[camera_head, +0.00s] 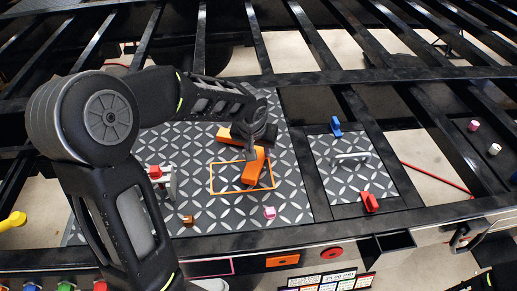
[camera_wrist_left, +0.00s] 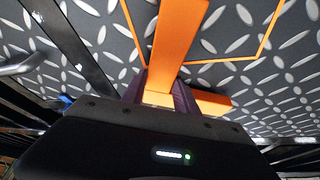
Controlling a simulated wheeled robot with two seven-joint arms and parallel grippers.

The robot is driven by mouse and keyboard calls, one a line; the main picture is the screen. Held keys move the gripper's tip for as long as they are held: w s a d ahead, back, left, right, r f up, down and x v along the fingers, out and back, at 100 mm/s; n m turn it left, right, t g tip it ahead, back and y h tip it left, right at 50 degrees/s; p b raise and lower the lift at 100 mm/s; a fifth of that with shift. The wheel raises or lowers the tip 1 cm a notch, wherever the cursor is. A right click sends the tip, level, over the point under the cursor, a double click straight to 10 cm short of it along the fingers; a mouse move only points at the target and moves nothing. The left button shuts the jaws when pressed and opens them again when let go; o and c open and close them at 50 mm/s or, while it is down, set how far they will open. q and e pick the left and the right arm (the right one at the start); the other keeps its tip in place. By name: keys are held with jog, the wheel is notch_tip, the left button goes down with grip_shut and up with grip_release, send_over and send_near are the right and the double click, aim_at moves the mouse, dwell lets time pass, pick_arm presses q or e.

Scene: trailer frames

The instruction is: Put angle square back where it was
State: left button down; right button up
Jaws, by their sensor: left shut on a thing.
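The orange angle square (camera_head: 253,172) is at the middle of the patterned metal plate, over the orange outlined rectangle (camera_head: 211,178). My left gripper (camera_head: 256,150) reaches down from above and is shut on it. In the left wrist view the orange bar (camera_wrist_left: 178,40) runs up from between the purple-looking jaws (camera_wrist_left: 160,92). A second orange piece (camera_wrist_left: 212,102) shows beside the jaws; it also shows behind the gripper in the head view (camera_head: 228,133). The jaws hide whether the two pieces join. I cannot tell whether the square touches the plate. My right gripper is not in view.
A red-topped clamp-like part (camera_head: 156,173), a brown block (camera_head: 187,220) and a pink block (camera_head: 270,213) stand on the plate. On the right panel are a blue piece (camera_head: 336,126), a metal handle (camera_head: 351,158) and a red piece (camera_head: 370,202). Black frame beams surround the plates.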

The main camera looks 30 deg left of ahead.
pick_arm(q)
jog(key=shift+f, duration=0.3)
jog(key=shift+f, duration=0.15)
jog(key=c, duration=0.9)
grip_release()
jog(key=shift+s+r, duration=0.15)
jog(key=shift+r, duration=0.5)
jog(key=v, duration=1.1)
jog(key=shift+s+b, duration=0.15)
jog(key=shift+b, duration=0.2)
